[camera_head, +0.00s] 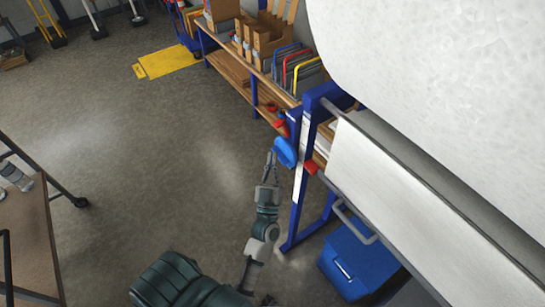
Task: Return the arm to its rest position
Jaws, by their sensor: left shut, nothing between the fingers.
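My left arm reaches up from the bottom middle of the head view, dark green and grey. Its gripper (270,165) is shut and empty. The fingertips point up the picture, just left of a blue rounded part (285,152) by the blue frame. I cannot tell whether they touch it. My right gripper is not in view.
A blue frame (301,160) holds a large white roll (450,70) at right. A blue box (360,260) stands below it. A bench (240,78) with cartons runs behind. A brown table (28,240) is at left.

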